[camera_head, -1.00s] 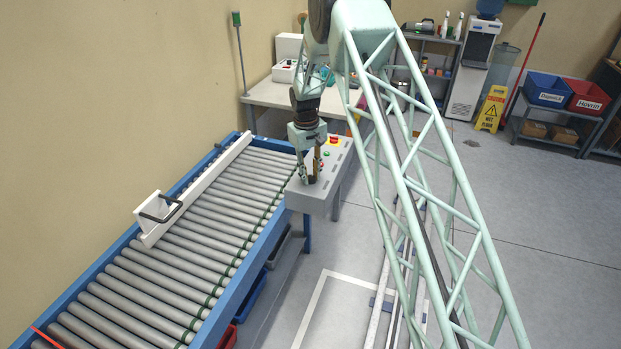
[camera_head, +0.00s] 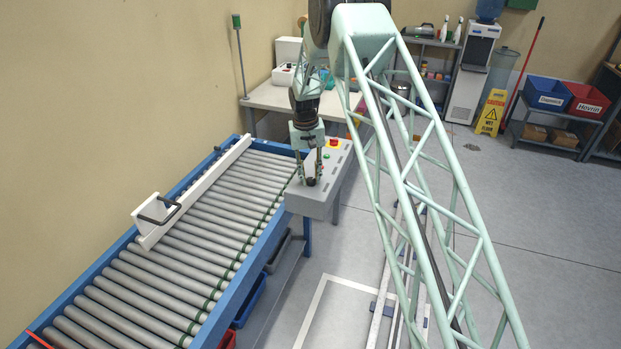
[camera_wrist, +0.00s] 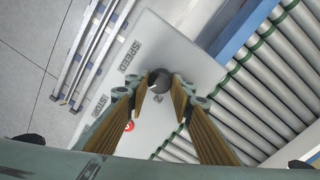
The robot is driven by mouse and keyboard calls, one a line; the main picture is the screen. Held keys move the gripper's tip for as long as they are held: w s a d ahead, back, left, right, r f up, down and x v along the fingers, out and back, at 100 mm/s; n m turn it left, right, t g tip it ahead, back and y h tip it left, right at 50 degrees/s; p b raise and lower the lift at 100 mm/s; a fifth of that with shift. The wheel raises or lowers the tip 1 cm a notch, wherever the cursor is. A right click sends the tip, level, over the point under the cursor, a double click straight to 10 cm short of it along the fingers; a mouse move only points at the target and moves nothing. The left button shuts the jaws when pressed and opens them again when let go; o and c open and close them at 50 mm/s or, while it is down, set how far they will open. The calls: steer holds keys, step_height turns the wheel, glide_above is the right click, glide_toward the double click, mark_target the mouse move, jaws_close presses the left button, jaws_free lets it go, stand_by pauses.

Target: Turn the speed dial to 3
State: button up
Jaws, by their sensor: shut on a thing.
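The speed dial (camera_wrist: 159,82) is a dark round knob on the grey control panel (camera_wrist: 186,38), beside the printed word SPEED in the wrist view. My gripper (camera_wrist: 162,88) has its two fingertips at opposite sides of the dial and is shut on it. A number mark shows just below the dial; the other scale marks are hidden or too small to read, so the setting cannot be told. In the head view my gripper (camera_head: 311,181) points down onto the near end of the panel (camera_head: 310,204).
The panel also carries a red emergency button (camera_head: 333,142), a green button (camera_head: 326,155) and a red STOP button (camera_wrist: 129,126). A roller conveyor (camera_head: 190,260) with blue side rails runs along the panel's left. A white guide with a black handle (camera_head: 160,212) lies on it.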

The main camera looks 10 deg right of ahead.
mark_target(309, 179)
steer(key=o, duration=0.9)
steer(key=shift+r, duration=0.1)
steer(key=r, duration=1.1)
steer(key=shift+a+r, duration=0.35)
steer(key=shift+a, duration=0.05)
steer(key=shift+r, duration=0.1)
